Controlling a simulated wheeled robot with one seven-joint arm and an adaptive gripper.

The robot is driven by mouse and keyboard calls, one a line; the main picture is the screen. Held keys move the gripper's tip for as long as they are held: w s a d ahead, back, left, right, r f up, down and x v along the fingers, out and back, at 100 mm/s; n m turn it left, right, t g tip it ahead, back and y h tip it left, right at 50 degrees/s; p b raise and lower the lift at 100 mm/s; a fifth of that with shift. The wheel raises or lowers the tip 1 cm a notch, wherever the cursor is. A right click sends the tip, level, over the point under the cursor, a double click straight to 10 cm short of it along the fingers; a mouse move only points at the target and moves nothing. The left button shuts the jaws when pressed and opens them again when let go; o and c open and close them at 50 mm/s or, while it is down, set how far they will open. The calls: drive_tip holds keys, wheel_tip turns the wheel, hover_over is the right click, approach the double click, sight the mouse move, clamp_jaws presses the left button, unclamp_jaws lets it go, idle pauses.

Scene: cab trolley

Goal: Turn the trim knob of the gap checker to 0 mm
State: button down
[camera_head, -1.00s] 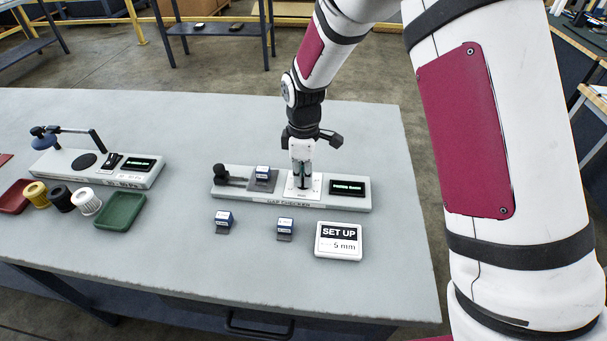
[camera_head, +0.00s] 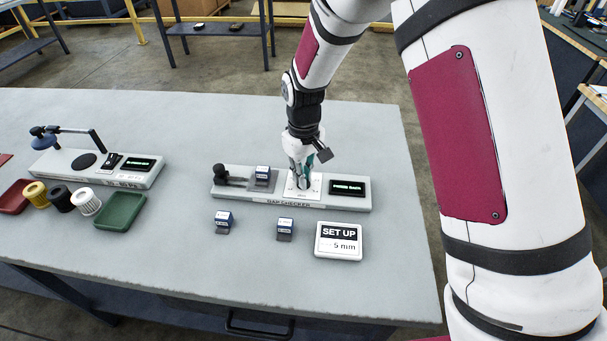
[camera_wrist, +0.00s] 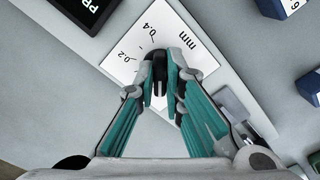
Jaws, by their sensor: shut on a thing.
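The gap checker (camera_head: 235,192) is a long pale device on the table, with a dark display (camera_head: 348,188) at its right and a white dial plate (camera_head: 314,183) beside it. In the wrist view the dial plate (camera_wrist: 185,48) shows "mm", 0.4 and 0.2 marks. The black trim knob (camera_wrist: 160,75) stands between the fingertips. My gripper (camera_wrist: 161,84) is shut on the knob; it also shows over the dial plate in the head view (camera_head: 301,183). The knob's pointer and exact setting are hidden by the fingers.
A block sits on the checker (camera_head: 263,173); two more (camera_head: 223,219) (camera_head: 285,226) stand in front. A sign (camera_head: 338,241) reads "SET UP 5 mm". At left are another device (camera_head: 75,165), several spools (camera_head: 61,198) and a green tray (camera_head: 121,210).

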drive_tip(key=m, duration=0.4)
drive_tip(key=shift+m, duration=0.3)
drive_tip(key=shift+m+p, duration=0.55)
drive_tip(key=shift+m, duration=1.45)
drive_tip(key=c, duration=1.7)
unclamp_jaws()
wheel_tip(320, 180, up, 12)
drive_tip(key=shift+r, duration=0.1)
